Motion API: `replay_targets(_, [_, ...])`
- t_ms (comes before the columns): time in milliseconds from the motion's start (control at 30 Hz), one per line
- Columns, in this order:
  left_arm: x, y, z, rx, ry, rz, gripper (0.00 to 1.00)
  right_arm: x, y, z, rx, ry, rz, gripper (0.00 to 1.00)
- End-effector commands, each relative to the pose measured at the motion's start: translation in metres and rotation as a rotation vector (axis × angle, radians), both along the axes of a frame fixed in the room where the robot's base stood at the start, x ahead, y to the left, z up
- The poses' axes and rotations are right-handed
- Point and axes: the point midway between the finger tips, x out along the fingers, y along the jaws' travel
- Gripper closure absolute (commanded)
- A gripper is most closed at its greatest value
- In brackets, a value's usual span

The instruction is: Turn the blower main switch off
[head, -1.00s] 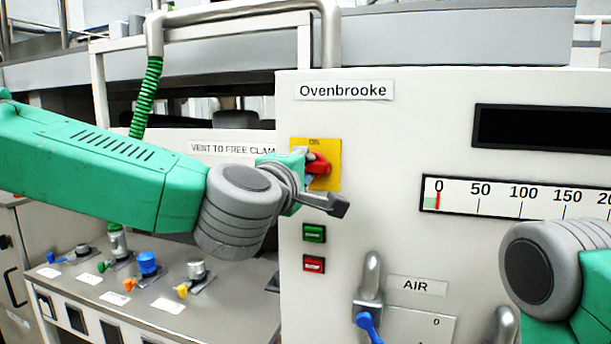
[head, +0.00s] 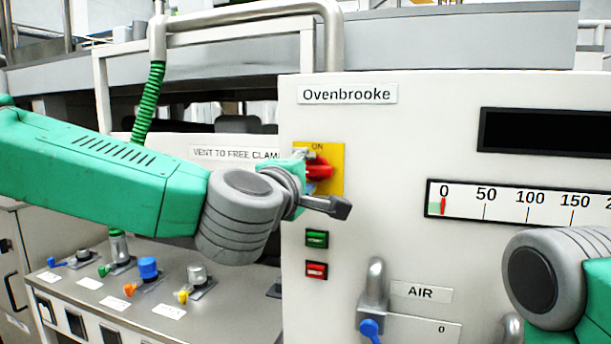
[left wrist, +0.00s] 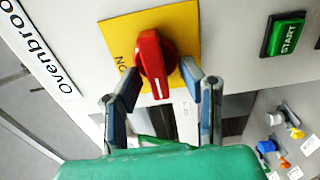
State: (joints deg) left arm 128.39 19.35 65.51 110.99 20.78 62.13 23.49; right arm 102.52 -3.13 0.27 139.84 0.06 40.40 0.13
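The blower main switch is a red rotary knob (head: 320,172) on a yellow plate (head: 336,186) marked ON at its top. In the left wrist view the red knob (left wrist: 154,62) has its long grip running roughly up and down the picture, with the ON lettering left of it on the yellow plate (left wrist: 120,38). My left gripper (left wrist: 158,72) is open, one finger on each side of the knob. The right finger is close to it; contact is unclear. In the head view my wrist hides much of this gripper (head: 302,170). My right gripper is out of view.
Below the switch are a green START button (head: 316,239) and a red button (head: 316,270). An AIR valve with a blue handle (head: 370,328) is lower right. A gauge (head: 530,203) is at right. A console with coloured valves (head: 149,268) is at lower left.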

Motion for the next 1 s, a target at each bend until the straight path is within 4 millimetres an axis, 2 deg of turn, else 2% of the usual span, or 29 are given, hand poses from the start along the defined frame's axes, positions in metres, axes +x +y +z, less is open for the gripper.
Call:
replay_targets(167, [-0.012,0.003,0.0,0.0,0.0,-0.003,0.65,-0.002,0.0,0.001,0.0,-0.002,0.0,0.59])
replay_targets(500, [-0.077,0.025,-0.001,0.001,0.001,-0.003,0.65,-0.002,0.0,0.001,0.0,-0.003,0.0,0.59])
replay_targets(633, [-0.096,0.032,-0.002,0.0,0.002,-0.001,0.65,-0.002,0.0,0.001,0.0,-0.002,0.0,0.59])
replay_targets(800, [-0.108,0.037,-0.002,-0.001,0.003,0.001,0.65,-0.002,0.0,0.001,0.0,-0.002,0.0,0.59])
replay_targets(1000, [-0.11,0.037,-0.002,-0.001,0.003,0.001,0.65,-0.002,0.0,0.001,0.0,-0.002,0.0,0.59])
